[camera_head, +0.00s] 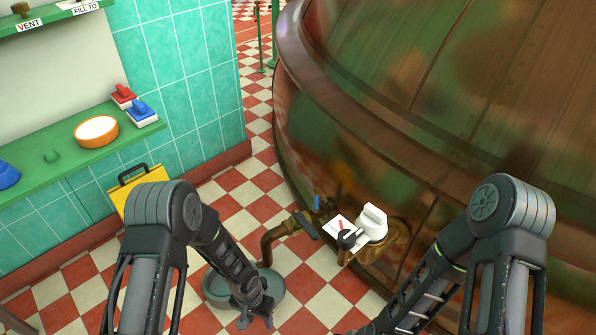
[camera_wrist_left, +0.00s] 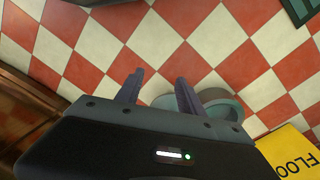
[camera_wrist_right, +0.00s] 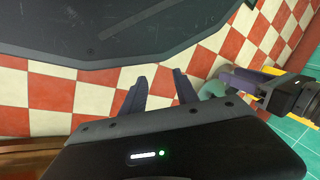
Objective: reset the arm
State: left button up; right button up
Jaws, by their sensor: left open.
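My left gripper (camera_head: 257,321) hangs low in the head view, in front of a round grey-green basin (camera_head: 216,287) on the floor. In the left wrist view its two fingers (camera_wrist_left: 160,77) are apart with nothing between them, and the basin's rim (camera_wrist_left: 236,105) shows beyond them. My right gripper is outside the head view, where only its arm shows at the lower right. In the right wrist view its fingers (camera_wrist_right: 159,75) are apart and empty above the tiled floor. Part of my left arm shows at the right of that view.
A large copper kettle (camera_head: 400,120) fills the right side, with a brass outlet (camera_head: 378,248) and white-handled fitting (camera_head: 373,222). A pipe (camera_head: 272,240) bends down over the basin. Checkered floor lies between.

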pick_arm(q)
jog(key=s+d+r+n+h+p, duration=0.1)
jog(key=s+r+p, duration=0.4)
jog(key=r+p, duration=0.4)
jog(key=s+d+r+n+h+p, duration=0.1)
jog(key=s+r+p, duration=0.4)
jog(key=r, duration=0.8)
jog(key=s+d+r+n+t+h+p, duration=0.1)
jog(key=s+r+n+p, duration=0.2)
jog(key=r+p, duration=0.8)
jog(key=shift+s+d+r+p, duration=0.4)
jog(key=shift+s+p, duration=0.45)
jog(key=shift+s, duration=0.05)
pick_arm(e)
notch_tip(320, 180, up, 28)
jog(key=s+a, duration=0.1)
jog(key=s, duration=0.1)
jog(key=shift+a+g, duration=0.3)
